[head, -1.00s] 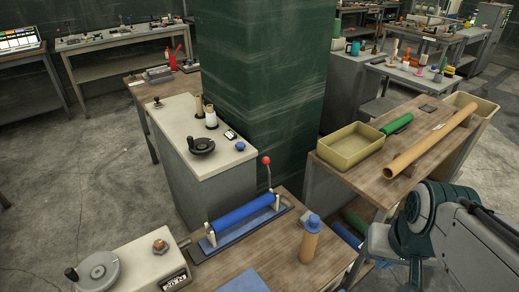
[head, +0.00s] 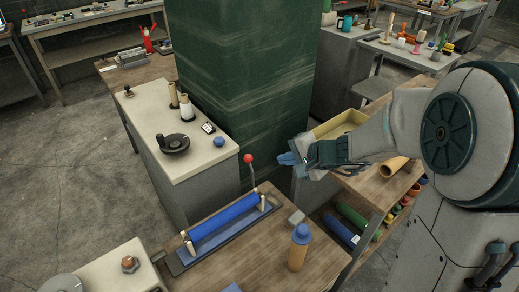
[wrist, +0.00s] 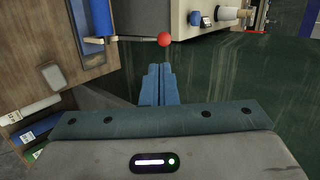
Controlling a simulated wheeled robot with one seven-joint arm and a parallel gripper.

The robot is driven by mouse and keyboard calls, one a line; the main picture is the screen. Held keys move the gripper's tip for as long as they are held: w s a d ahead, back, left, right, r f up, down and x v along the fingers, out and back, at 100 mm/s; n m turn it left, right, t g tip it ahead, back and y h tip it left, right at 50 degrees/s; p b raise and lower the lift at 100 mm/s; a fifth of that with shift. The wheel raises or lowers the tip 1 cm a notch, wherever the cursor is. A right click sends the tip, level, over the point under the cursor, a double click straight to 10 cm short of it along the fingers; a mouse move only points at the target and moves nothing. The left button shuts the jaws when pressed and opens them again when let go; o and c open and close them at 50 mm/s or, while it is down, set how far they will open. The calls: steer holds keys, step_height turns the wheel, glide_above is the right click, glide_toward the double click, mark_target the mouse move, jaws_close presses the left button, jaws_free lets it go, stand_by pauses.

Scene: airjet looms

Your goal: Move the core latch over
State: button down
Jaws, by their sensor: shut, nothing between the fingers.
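A thin upright lever with a red ball knob (head: 248,158) stands at the far end of a blue roll (head: 223,221). The roll lies in a blue cradle (head: 188,262) with pale end posts on the wooden table. My gripper (head: 283,158) is in the air to the right of the red knob, apart from it, with its blue fingers shut and empty. In the wrist view my gripper (wrist: 157,68) has its fingers together, and the red knob (wrist: 164,39) shows just beyond the tips. The blue roll (wrist: 90,17) is partly visible at the upper left.
A green pillar (head: 245,90) stands behind the lever. A blue-capped bottle (head: 299,250) and a small grey block (head: 296,217) are on the table's right. A pale cabinet (head: 188,145) with a black handwheel is at the left.

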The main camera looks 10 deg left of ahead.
steer(key=w, duration=0.2)
steer(key=b, duration=0.1)
glide_toward(251, 158)
steer(key=shift+m, duration=0.4)
steer(key=x, duration=0.6)
steer(key=shift+w+a+f, duration=0.15)
steer(key=shift+a+f, duration=0.15)
